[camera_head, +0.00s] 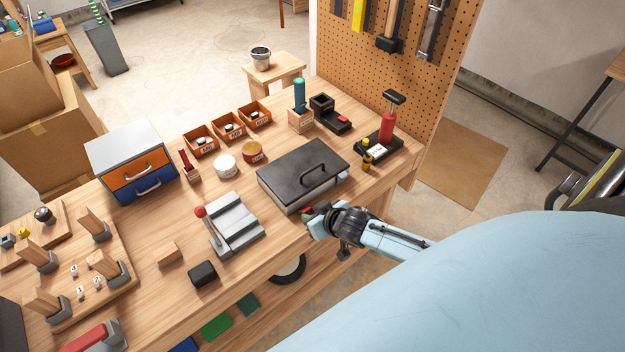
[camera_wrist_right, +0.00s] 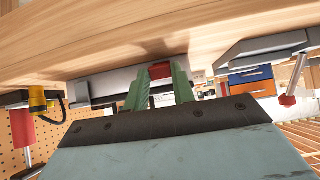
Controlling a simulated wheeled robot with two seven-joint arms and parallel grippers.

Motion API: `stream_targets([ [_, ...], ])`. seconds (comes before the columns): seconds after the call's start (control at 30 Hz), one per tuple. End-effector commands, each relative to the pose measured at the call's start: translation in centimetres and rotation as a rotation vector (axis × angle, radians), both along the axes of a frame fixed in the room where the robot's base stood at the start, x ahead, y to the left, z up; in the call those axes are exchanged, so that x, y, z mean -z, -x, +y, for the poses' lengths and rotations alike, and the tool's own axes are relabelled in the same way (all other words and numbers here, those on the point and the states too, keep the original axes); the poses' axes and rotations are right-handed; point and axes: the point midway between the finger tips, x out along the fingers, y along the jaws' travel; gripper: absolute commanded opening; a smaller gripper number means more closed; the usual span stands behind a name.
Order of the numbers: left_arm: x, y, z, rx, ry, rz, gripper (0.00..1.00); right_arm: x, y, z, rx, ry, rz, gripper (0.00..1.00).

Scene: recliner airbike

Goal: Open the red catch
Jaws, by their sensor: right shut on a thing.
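A grey metal box (camera_head: 275,185) with a dark lid and a black handle (camera_head: 318,160) sits near the front edge of the workbench, its lid down. The red catch (camera_wrist_right: 160,71) is on the box's front side and shows between the green fingers of my right gripper in the right wrist view. My right gripper (camera_wrist_right: 159,82) is shut on the catch. In the head view my right gripper (camera_head: 308,216) is at the box's front face and hides most of the catch. My left gripper is not in view.
A lever device with a red knob (camera_head: 200,211) stands left of the box. A red pump-like tool (camera_head: 387,128) stands on a black base to its right. White and red round tins (camera_head: 225,166) and orange bins (camera_head: 228,126) are behind. A pegboard (camera_head: 395,70) rises at the back right.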

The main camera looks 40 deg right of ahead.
Motion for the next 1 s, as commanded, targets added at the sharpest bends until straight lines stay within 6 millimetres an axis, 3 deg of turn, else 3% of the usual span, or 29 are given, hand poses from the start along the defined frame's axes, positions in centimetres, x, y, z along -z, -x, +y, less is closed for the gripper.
stream_targets([
  [0.53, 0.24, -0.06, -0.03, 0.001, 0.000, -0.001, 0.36, 0.00, -0.06, 0.02, 0.000, -0.003, -0.033, 0.03],
  [0.57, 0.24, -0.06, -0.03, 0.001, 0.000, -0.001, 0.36, 0.00, -0.06, 0.02, 0.000, -0.003, -0.033, 0.27],
  [0.7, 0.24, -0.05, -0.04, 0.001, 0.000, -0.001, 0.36, 0.03, -0.04, 0.02, 0.000, -0.003, -0.032, 0.45],
  [1.0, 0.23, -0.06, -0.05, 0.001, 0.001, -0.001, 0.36, 0.08, 0.09, 0.02, 0.000, -0.003, -0.029, 0.47],
])
